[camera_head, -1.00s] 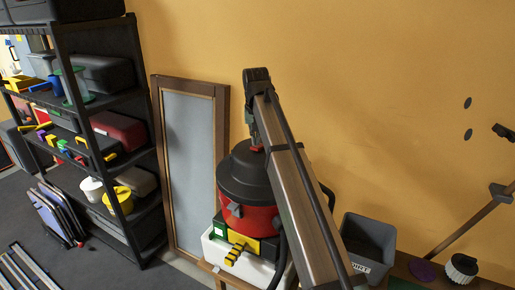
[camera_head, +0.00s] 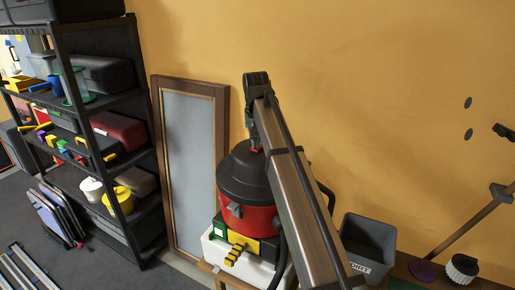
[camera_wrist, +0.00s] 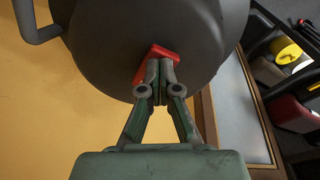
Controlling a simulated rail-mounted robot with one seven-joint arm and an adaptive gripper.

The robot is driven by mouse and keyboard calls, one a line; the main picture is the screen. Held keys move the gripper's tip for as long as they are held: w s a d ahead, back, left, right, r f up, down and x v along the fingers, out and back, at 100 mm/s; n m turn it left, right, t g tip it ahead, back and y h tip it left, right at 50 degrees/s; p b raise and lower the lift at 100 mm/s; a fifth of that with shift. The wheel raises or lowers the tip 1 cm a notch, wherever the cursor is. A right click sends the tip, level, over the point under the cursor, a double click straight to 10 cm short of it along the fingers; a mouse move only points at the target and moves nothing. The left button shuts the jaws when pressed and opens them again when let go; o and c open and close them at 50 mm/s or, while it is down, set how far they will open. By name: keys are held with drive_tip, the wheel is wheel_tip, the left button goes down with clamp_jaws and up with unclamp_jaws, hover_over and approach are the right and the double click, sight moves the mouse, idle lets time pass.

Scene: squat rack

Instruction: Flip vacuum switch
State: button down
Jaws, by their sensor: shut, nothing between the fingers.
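The vacuum (camera_head: 247,185) has a dark grey lid and a red drum and stands upright near the yellow wall. Its red switch (camera_wrist: 156,58) is on the lid, and it shows in the wrist view just beyond my fingertips. My gripper (camera_wrist: 160,66) is shut and empty, with its fingertips at the red switch. They appear to touch it, but contact is not certain. In the head view my gripper (camera_head: 257,143) is at the lid's upper right edge, partly hidden by my arm. My arm also covers the right side of the vacuum.
A framed panel (camera_head: 190,165) leans on the wall left of the vacuum. A black shelf (camera_head: 128,96) with boxes and tools stands further left. A grey bin (camera_head: 368,240) sits to the right. A black hose (camera_head: 280,262) runs beside the drum.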

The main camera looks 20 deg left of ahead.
drive_tip(key=shift+f, duration=0.15)
drive_tip(key=shift+r+p, duration=1.65)
drive_tip(key=shift+r, duration=1.9)
drive_tip(key=shift+f, duration=0.1)
